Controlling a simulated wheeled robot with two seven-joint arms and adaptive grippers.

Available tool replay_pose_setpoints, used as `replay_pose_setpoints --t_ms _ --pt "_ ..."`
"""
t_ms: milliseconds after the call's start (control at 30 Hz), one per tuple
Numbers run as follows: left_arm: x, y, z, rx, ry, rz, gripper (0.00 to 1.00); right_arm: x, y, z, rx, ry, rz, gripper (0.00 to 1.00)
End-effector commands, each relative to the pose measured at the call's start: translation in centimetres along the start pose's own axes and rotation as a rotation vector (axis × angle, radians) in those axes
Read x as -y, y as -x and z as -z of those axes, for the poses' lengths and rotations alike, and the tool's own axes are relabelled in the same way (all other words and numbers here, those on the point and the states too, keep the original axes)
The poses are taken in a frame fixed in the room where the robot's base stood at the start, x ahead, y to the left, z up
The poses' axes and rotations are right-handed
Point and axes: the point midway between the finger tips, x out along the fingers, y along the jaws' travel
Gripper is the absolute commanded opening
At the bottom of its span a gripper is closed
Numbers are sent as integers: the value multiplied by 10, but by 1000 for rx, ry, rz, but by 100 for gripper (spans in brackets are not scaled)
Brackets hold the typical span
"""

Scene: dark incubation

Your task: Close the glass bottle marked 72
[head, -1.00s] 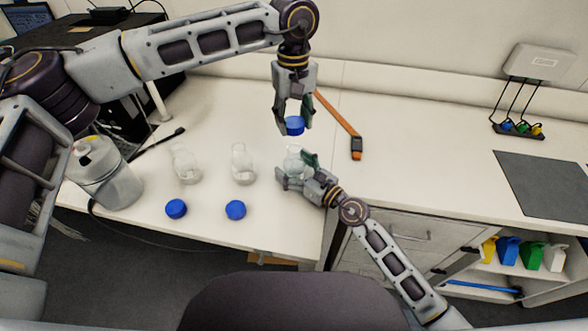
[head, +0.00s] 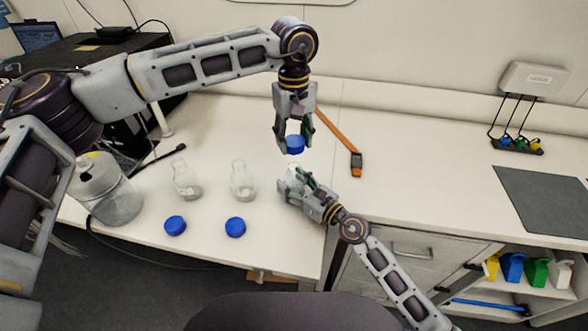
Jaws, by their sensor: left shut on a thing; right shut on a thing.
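My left gripper (head: 294,142) points down from above and is shut on a blue cap (head: 295,146). My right gripper (head: 296,186) is shut on a clear glass bottle (head: 293,171) standing at the bench's right part. Its fingers hide much of that bottle. The blue cap is just above the bottle's mouth in the picture; a small gap shows between them. I cannot read a number on any bottle, so I cannot tell which is marked 72.
Two open glass bottles (head: 186,181) (head: 243,181) stand to the left, with two blue caps (head: 175,226) (head: 235,227) in front. A large white container (head: 107,190) stands further left. An orange-handled tool (head: 340,138) lies behind the grippers.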

Motion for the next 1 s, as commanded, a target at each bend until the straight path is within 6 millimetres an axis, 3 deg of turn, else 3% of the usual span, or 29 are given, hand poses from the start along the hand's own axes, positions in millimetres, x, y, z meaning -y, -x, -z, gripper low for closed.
replay_pose_setpoints --t_ms 500,1000 --pt "0 -44 -1 0 0 0 34 0 0 0 0 0 0 15" --pt "0 -45 -1 -1 0 -1 34 0 0 0 0 0 0 15"
